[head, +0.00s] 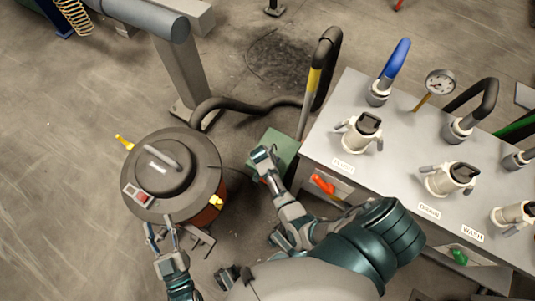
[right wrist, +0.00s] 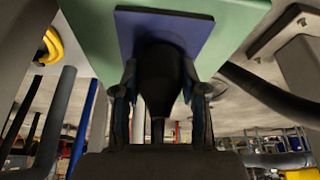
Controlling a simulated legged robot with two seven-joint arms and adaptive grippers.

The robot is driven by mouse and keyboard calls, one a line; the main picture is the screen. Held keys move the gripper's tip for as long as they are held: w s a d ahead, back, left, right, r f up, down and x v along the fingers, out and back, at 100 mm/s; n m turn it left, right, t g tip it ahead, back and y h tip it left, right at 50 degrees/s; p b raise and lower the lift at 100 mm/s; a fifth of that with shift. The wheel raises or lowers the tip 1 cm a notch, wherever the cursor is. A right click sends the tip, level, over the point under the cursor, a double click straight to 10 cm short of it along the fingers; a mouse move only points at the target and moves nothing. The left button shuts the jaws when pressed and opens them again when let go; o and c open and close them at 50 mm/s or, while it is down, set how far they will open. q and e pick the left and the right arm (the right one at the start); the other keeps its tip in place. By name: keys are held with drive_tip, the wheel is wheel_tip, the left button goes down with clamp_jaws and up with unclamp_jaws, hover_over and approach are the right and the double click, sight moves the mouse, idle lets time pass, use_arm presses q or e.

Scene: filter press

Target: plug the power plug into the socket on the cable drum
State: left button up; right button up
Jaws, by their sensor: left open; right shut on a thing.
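My right gripper (head: 262,156) is shut on a black power plug (right wrist: 160,80), which shows between its two fingers (right wrist: 160,95) in the right wrist view. The plug points at a dark blue plate (right wrist: 128,30) on a green body (right wrist: 85,30). The plug's front end merges with the dark plate, so I cannot tell whether it is seated. In the head view the right gripper is at a green box (head: 285,147), probably the cable drum; its socket is hidden there. My left gripper (head: 161,232) is open and empty, beside the front edge of a round dark-lidded machine.
The round machine (head: 172,150) with yellow latches stands left of the green box. A thick black hose (head: 240,104) runs behind the box. A grey bench (head: 400,155) with couplings and labels fills the right side. The floor at far left is clear.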

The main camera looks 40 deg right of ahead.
drive_tip(key=shift+d, duration=0.25)
drive_tip(key=shift+a, duration=0.25)
drive_tip(key=shift+f, duration=0.1)
drive_tip(key=shift+d+f, duration=0.15)
drive_tip(key=shift+f, duration=0.15)
drive_tip(key=shift+f, duration=0.1)
drive_tip(key=shift+s+a+f+b, duration=0.2)
drive_tip(key=shift+f+b, duration=0.15)
drive_tip(key=shift+b, duration=0.15)
